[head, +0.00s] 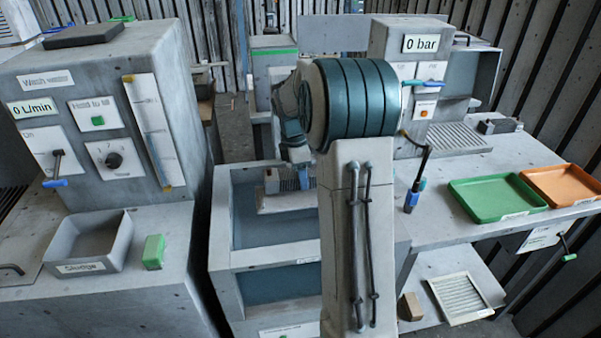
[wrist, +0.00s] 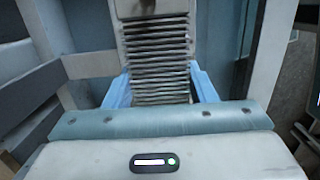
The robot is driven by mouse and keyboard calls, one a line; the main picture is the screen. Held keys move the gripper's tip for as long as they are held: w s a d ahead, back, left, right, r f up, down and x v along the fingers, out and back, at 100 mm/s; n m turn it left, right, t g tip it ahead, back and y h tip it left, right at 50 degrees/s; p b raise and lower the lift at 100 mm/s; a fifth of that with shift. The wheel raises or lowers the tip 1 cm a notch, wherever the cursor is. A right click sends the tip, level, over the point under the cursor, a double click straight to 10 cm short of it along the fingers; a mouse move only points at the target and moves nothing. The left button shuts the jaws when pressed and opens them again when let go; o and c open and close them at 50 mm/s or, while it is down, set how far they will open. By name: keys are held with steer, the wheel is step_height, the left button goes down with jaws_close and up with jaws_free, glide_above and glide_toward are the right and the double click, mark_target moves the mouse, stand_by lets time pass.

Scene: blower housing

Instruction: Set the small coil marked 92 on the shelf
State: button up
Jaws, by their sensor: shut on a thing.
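My gripper (wrist: 160,88) is shut on a grey finned coil (wrist: 157,50), with a blue finger on each side of it in the wrist view. The coil has closely stacked fins and a plain pale end plate at the top; I cannot read a number on it. In the head view a small ribbed part that looks like the coil (head: 283,181) shows left of my arm, at the opening of the blue-grey shelf unit (head: 222,235). My arm hides part of that unit, and I cannot tell whether the coil touches a surface.
A console (head: 85,110) with a sludge tray (head: 90,247) stands at the left. At the right, a bench holds a green tray (head: 497,198) and an orange tray (head: 565,184). A white grille (head: 461,298) and a brown block (head: 410,306) lie on the lower shelf there.

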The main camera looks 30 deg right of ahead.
steer(key=shift+f+b, duration=0.4)
steer(key=shift+f, duration=0.35)
steer(key=shift+f, duration=0.1)
stand_by(0.3)
steer(key=shift+f, duration=0.5)
steer(key=shift+f, duration=0.45)
stand_by(0.7)
steer(key=o, duration=1.4)
